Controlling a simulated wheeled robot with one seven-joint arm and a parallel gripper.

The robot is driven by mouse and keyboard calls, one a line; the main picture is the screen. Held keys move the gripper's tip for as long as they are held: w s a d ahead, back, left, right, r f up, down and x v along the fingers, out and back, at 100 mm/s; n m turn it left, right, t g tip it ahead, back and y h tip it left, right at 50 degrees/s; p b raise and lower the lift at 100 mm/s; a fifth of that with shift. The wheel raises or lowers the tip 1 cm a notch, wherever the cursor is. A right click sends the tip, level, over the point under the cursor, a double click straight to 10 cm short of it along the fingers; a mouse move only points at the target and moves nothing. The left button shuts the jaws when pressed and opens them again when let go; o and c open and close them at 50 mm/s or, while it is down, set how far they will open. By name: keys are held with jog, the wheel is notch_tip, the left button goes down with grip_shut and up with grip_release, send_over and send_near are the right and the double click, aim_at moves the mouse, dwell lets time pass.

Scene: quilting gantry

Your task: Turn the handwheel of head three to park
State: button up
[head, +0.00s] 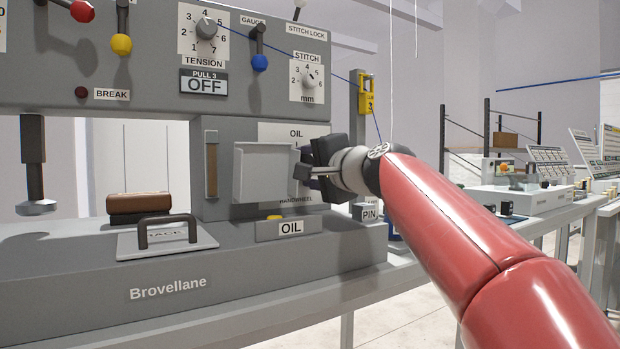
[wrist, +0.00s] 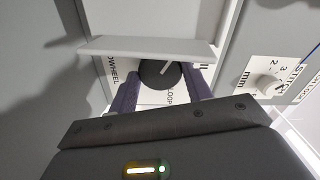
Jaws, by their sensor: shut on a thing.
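The handwheel (wrist: 158,73) is a round black knob with a white pointer line, seen in the wrist view on a white dial plate. The pointer slants toward the upper right of that picture. "HANDWHEEL" is printed beside it, and a partly covered word that looks like "LOOP" is on the near side. My gripper (wrist: 163,84) has one finger on each side of the knob and is shut on it. In the head view my gripper (head: 303,172) reaches in at the machine's right end, and the handwheel is hidden there.
A pale grey flap (head: 262,172) stands open close to my gripper; it also shows in the wrist view (wrist: 150,48). The stitch dial (head: 309,78) is above. A PIN block (head: 368,213) and an OIL block (head: 287,229) sit below.

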jog(key=n+b, duration=0.2)
jog(key=n, duration=0.4)
jog(key=shift+f+b, duration=0.15)
jog(key=shift+b, duration=0.2)
dwell(0.4)
jog(key=o, duration=0.7)
jog(key=b+v, duration=0.2)
jog(key=v, duration=0.5)
jog(key=shift+s+d, duration=0.25)
jog(key=shift+s, duration=0.1)
